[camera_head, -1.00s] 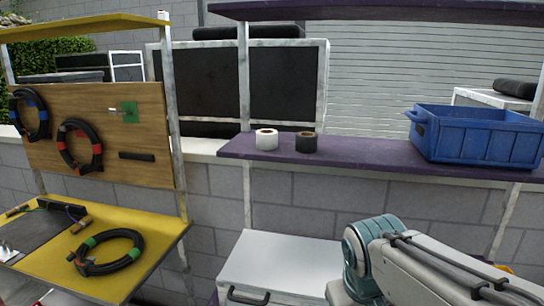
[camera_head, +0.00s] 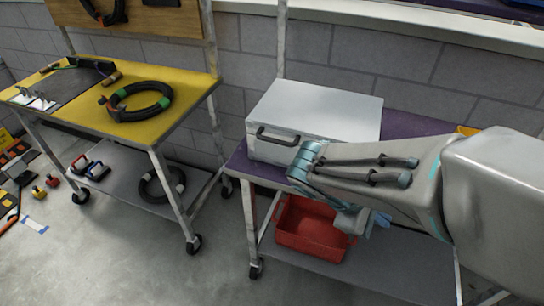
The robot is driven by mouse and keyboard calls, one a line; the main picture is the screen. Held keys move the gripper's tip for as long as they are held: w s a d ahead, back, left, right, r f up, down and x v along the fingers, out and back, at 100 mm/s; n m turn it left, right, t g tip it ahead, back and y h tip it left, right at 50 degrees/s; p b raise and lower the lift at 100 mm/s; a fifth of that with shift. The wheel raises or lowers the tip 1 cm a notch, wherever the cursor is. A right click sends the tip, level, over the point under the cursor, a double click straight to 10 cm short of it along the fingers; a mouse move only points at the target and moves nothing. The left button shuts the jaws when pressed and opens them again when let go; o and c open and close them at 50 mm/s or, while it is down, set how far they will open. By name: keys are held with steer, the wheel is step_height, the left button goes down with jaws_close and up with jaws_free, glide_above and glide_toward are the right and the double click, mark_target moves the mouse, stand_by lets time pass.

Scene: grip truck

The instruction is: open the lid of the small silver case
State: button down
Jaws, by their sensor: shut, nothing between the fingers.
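The silver case (camera_head: 318,108) sits on the purple shelf of the right-hand cart, with its lid down. A black handle (camera_head: 277,138) is on its front face. My arm reaches in from the right and its bent joint is in front of the case's lower right part. My gripper (camera_head: 380,221) is partly hidden behind my arm. It appears below and to the right of the case, apart from it, and is shut and empty.
A red crate (camera_head: 300,239) stands on the cart's lower shelf, under my arm. A yellow-topped cart (camera_head: 180,114) with a coiled black cable (camera_head: 140,102) stands to the left. A block wall is behind. Grey floor between the carts is clear.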

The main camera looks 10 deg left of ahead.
steer(key=w+a+f+n+t+h+b, duration=0.3)
steer(key=w+a+f+n+t+b, duration=0.1)
steer(key=a+n+t, duration=0.15)
steer(key=w+a+f+n+t+y+b, duration=0.15)
steer(key=a+n+t+y+b, duration=0.25)
steer(key=a+n+t, duration=0.5)
steer(key=a+f+n+t+y+b, duration=0.35)
steer(key=a+n, duration=0.25)
steer(key=a, duration=0.6)
steer(key=w+d+r, duration=0.1)
steer(key=w+r, duration=0.2)
steer(key=w, duration=0.2)
steer(key=w+d+r, duration=0.1)
steer(key=w+r, duration=0.1)
steer(key=w, duration=0.4)
steer(key=shift+w+d+r, duration=0.3)
steer(key=shift+r, duration=0.1)
steer(key=shift+h, duration=0.25)
